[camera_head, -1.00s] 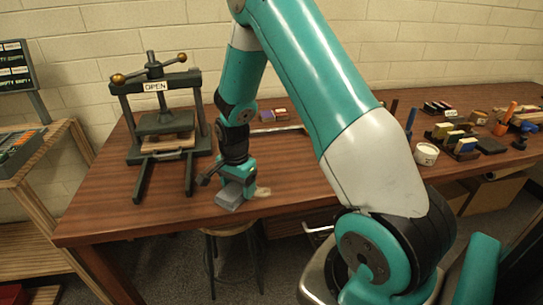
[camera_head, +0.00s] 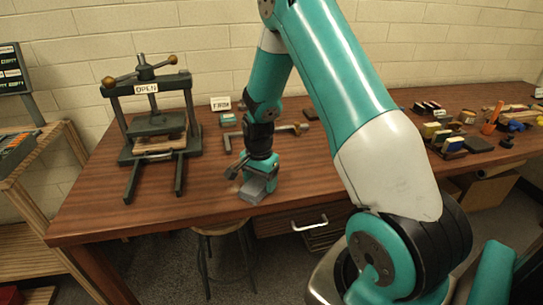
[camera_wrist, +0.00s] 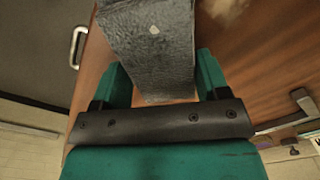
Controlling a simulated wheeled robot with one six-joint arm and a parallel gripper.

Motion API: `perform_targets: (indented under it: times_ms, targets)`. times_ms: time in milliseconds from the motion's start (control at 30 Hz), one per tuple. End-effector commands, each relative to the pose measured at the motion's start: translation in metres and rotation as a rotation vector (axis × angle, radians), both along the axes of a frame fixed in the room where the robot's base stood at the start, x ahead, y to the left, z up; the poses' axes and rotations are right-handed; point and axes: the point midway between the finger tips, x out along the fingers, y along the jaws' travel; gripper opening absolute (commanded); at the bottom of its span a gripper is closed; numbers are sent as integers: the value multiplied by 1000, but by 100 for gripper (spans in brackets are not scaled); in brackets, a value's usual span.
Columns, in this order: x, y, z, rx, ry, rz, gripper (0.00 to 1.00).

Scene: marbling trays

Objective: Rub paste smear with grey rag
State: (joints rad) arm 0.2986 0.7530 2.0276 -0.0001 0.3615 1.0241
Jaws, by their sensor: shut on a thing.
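The grey rag (camera_head: 253,191) is a dark grey folded block held in my gripper (camera_head: 262,178), low over the front of the wooden table. In the wrist view the rag (camera_wrist: 150,45) sits between the green fingers of my gripper (camera_wrist: 155,85), which are shut on it. The rag has a small pale speck on its face. The pale paste smear (camera_head: 235,186) lies on the table just left of the rag, partly hidden by the gripper. It shows at the top of the wrist view (camera_wrist: 222,8). I cannot tell whether the rag touches the table.
A dark press (camera_head: 155,125) marked OPEN stands at the left. A grey bar (camera_head: 288,129) and a small white sign (camera_head: 220,103) lie behind my gripper. A drawer handle (camera_head: 310,224) is below the front edge. Several small items crowd the far right.

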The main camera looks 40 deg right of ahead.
Motion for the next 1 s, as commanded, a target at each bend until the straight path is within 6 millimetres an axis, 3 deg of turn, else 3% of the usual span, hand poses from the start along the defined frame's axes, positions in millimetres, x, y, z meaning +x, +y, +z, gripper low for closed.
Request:
perform_targets:
  times_ms: [167,233,300,1000]
  targets:
    - [0,-8,0,0,1,8,43]
    - [0,-8,7,0,1,9,43]
    - [1,-8,28,-2,-4,9,43]
    - [0,-8,83,0,0,8,43]
